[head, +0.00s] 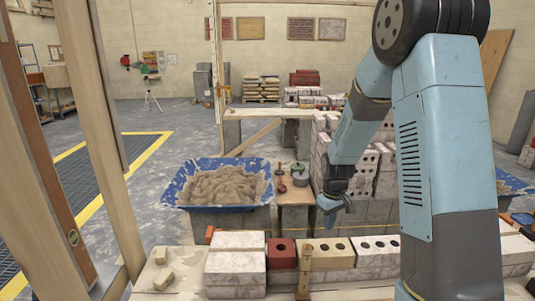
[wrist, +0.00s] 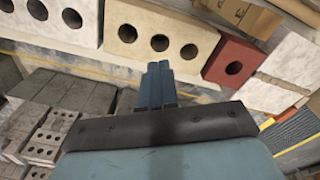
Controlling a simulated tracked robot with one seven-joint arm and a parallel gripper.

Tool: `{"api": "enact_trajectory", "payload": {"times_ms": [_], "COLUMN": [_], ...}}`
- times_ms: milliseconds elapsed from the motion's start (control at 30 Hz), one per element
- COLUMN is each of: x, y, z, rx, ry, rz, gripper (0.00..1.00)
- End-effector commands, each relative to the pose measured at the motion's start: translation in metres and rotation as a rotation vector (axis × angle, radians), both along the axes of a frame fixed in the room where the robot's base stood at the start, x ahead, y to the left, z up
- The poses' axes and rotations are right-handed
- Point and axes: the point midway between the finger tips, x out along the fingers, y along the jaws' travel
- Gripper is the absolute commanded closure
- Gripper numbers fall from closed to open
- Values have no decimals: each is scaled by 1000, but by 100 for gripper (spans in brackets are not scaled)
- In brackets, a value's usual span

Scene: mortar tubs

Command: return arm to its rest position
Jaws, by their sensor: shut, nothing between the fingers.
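My blue arm comes down the right side of the head view and bends toward the middle. My gripper (head: 331,214) hangs behind the row of bricks, above and beside the stacked brick wall. In the wrist view my gripper (wrist: 157,75) shows its two blue fingers closed together with nothing between them. It points toward the cream brick with holes (wrist: 160,32) and the red brick (wrist: 236,62). In the head view the same cream brick (head: 326,253) and red brick (head: 282,253) sit in the front row. The gripper looks apart from them.
A blue mortar tub (head: 222,186) heaped with mortar stands left of my gripper. A small wooden stand (head: 294,214) holds a grey pot (head: 300,175). Wooden posts (head: 97,130) rise at left. Stacked bricks (head: 376,172) stand close behind my forearm. Open floor lies at the back left.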

Motion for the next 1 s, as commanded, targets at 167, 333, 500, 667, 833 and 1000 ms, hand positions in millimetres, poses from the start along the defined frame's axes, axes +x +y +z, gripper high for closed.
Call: {"api": "enact_trajectory", "payload": {"times_ms": [167,333,500,667,833,1000], "x": [-17,-38,-64,-90,-121,-155], "y": [-1,-3,-4,-5,-6,-7], "z": [55,100,140,173,204,230], "rx": [6,13,22,32,45,60], "ry": [-57,-105,-153,-197,-244,-291], "rz": [-53,-105,-155,-202,-252,-301], "gripper": [100,100,100,100,100,100]}}
